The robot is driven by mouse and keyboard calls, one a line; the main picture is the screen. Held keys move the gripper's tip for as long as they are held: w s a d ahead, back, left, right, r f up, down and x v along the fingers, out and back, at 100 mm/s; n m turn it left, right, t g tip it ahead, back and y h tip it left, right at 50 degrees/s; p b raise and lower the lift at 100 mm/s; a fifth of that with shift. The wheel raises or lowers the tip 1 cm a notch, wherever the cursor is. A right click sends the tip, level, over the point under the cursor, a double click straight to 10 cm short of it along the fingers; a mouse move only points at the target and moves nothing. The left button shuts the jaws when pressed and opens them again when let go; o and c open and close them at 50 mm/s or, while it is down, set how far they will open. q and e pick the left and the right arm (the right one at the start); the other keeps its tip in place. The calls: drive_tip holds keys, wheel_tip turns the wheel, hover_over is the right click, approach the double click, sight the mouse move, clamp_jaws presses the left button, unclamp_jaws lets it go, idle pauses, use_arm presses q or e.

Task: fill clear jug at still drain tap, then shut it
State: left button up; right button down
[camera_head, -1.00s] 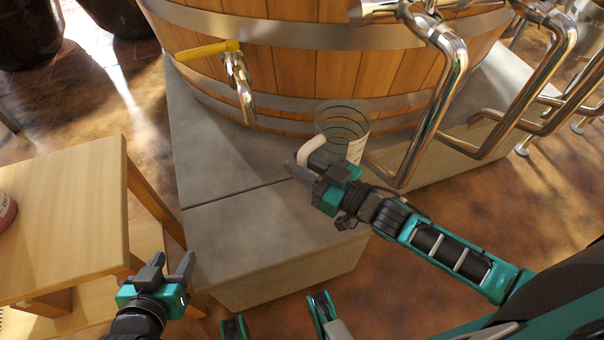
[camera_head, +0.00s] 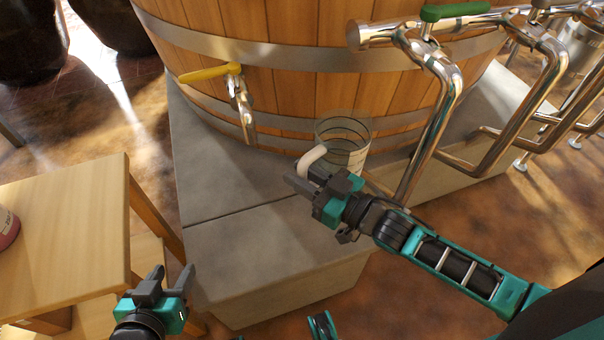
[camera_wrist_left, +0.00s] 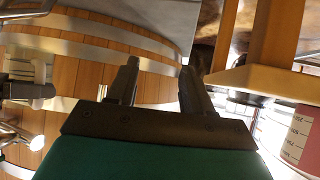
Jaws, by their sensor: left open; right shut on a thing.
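The clear jug (camera_head: 345,137) has dark ring marks and a pale handle (camera_head: 311,159). It is held at the stone step beside the wooden vat, to the right of the tap, and looks empty. My right gripper (camera_head: 302,178) is shut on the jug's handle. The drain tap (camera_head: 240,97) is chrome with a yellow lever (camera_head: 209,73) pointing left, and its spout points down. No stream shows from it. My left gripper (camera_head: 168,283) is open and empty, low at the left beside the wooden table; its fingers show in the left wrist view (camera_wrist_left: 158,88).
The wooden vat (camera_head: 290,90) stands on a grey stone step (camera_head: 220,180). Chrome pipes (camera_head: 447,80) with a green valve handle (camera_head: 455,11) rise to the jug's right. A wooden table (camera_head: 60,235) with a pink container (camera_head: 8,228) is at the left.

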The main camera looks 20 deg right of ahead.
sight(302, 160)
drive_tip(key=shift+r, duration=0.1)
wheel_tip(302, 160, up, 5)
drive_tip(key=p, duration=0.5)
drive_tip(key=shift+r+p, duration=0.2)
drive_tip(key=shift+p, duration=0.15)
drive_tip(key=shift+r+p, duration=0.3)
use_arm(q)
drive_tip(key=shift+y, duration=0.3)
drive_tip(key=shift+s+a+r, duration=0.2)
drive_tip(key=shift+r, duration=0.5)
drive_tip(key=shift+s+a+r, duration=0.15)
drive_tip(key=shift+a+r, duration=0.1)
drive_tip(key=shift+r, duration=0.4)
drive_tip(key=shift+s+a+r, duration=0.2)
drive_tip(key=shift+r, duration=0.5)
use_arm(e)
drive_tip(key=shift+f, duration=0.1)
use_arm(q)
drive_tip(key=shift+w+r, duration=0.1)
drive_tip(key=shift+r, duration=0.1)
use_arm(e)
drive_tip(key=shift+s, duration=0.1)
